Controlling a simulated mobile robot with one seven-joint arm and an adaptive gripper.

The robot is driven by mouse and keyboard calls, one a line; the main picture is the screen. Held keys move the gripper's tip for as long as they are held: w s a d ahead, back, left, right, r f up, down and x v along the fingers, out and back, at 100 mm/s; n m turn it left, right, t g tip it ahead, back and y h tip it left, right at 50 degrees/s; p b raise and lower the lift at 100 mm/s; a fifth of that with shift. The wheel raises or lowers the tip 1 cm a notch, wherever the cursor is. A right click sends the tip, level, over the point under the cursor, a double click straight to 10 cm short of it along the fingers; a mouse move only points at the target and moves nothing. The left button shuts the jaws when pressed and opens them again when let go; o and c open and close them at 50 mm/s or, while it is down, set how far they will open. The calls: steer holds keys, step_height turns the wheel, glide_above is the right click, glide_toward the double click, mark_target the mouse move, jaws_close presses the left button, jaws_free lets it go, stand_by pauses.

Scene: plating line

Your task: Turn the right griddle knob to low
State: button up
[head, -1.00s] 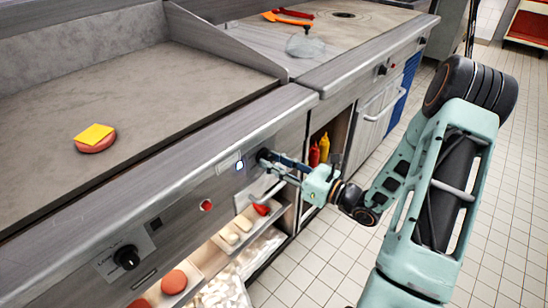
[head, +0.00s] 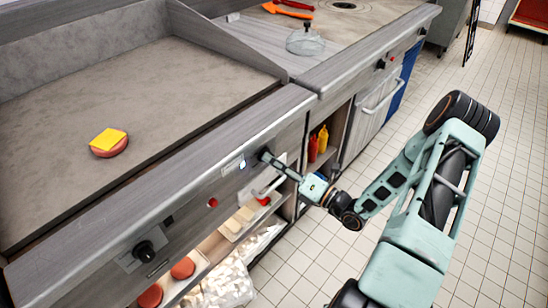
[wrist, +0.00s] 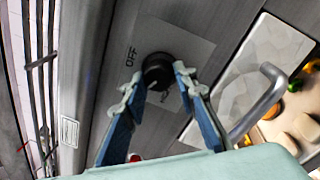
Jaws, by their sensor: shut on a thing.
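The right griddle knob (wrist: 157,66) is round and black, on a pale label plate (wrist: 185,45) on the front panel. "OFF" is printed on the plate in the wrist view; other lettering beside a finger is partly covered. My gripper (wrist: 160,78) has its two blue-padded fingers on either side of the knob and is shut on it. In the head view my gripper (head: 265,155) meets the panel near its right end and largely hides this knob. I cannot clearly read the knob's pointer direction.
The left knob (head: 143,250) and a red button (head: 212,203) are on the same panel. A handle (wrist: 262,100) lies close to the right finger. A patty with cheese (head: 109,142) is on the griddle. Shelves with food and bottles (head: 318,145) are below. Tiled floor is clear.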

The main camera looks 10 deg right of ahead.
steer(key=shift+m, duration=0.4)
steer(key=o, duration=1.2)
steer(key=shift+c, duration=0.2)
steer(key=v, duration=1.2)
